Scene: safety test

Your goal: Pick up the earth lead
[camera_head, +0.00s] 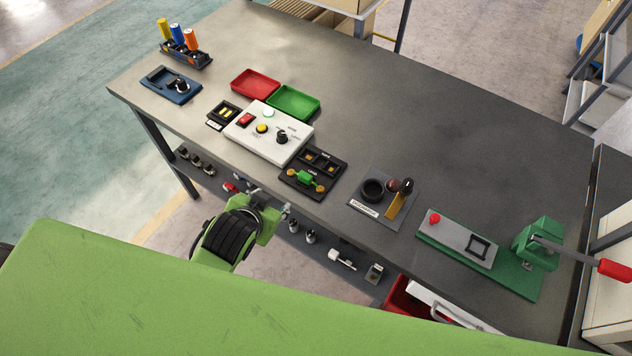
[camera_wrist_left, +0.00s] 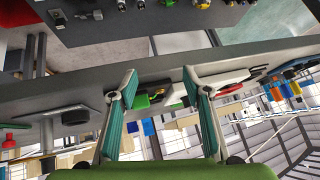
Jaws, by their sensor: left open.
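What looks like the earth lead, a small green piece with yellow-orange ends (camera_head: 304,178), lies in the front part of a black holder (camera_head: 327,182) near the bench's front edge. In the left wrist view a green piece (camera_wrist_left: 142,101), probably the same lead, shows between the fingers and beyond them. My left gripper (camera_head: 270,210) is in front of the bench edge, to the left of and nearer than the holder. It is open and empty, its two teal-padded fingers (camera_wrist_left: 160,80) spread apart. It does not touch the lead. My right gripper is not in view.
A white control box (camera_head: 268,132) stands left of the holder; red (camera_head: 256,84) and green (camera_head: 293,102) trays lie behind it. A ring-and-handle fixture (camera_head: 383,198) and green lever press (camera_head: 537,245) are to the right. A lower shelf (camera_head: 322,245) holds small parts. The bench's rear is clear.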

